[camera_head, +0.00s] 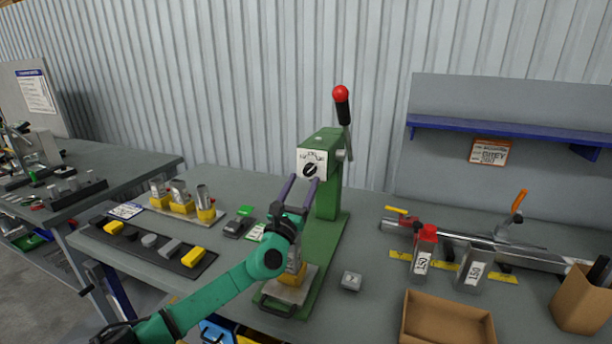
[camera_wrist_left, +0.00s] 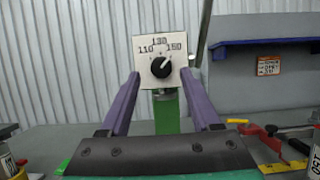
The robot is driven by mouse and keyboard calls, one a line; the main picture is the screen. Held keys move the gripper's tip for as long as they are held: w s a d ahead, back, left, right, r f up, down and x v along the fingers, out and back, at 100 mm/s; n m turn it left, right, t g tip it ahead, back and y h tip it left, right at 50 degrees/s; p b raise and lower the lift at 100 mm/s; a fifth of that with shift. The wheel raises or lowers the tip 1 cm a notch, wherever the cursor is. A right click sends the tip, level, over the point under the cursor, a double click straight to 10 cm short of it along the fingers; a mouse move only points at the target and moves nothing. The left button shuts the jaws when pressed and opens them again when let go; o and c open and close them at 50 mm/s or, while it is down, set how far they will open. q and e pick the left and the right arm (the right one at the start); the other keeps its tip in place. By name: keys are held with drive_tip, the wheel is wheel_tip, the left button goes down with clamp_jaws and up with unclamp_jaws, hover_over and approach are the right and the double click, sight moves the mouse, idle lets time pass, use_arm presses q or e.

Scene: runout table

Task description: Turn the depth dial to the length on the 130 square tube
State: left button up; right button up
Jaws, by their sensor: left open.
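The depth dial is a black knob (camera_wrist_left: 161,67) on a white plate (camera_wrist_left: 139,48) marked 110, 130 and a right-hand number that looks like 150. Its white pointer line aims up and right, toward the right-hand number. In the head view the dial (camera_head: 310,170) sits on the front of the green press (camera_head: 327,205). My left gripper (camera_head: 303,181) is open, its purple fingers reaching up toward the dial from in front. In the wrist view the fingertips (camera_wrist_left: 160,76) are on either side of the knob, apart from it. Two square tubes (camera_head: 422,264) (camera_head: 472,276) carry labels reading 150; I see no tube labelled 130.
A red-knobbed lever (camera_head: 341,95) rises from the press. A yellow piece (camera_head: 291,277) is at the press base, partly behind my arm. A cardboard box (camera_head: 448,322) and a small grey block (camera_head: 351,281) are at right. Several metal pieces in yellow holders (camera_head: 181,205) stand left.

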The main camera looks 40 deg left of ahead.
use_arm(q)
drive_tip(key=shift+p+x, duration=0.4)
drive_tip(key=shift+x, duration=0.6)
drive_tip(key=shift+w, duration=0.1)
drive_tip(key=shift+c, duration=1.2)
clamp_jaws()
use_arm(e)
drive_tip(key=shift+w+a+r, duration=0.4)
drive_tip(key=shift+w+r, duration=0.1)
drive_tip(key=shift+w, duration=0.15)
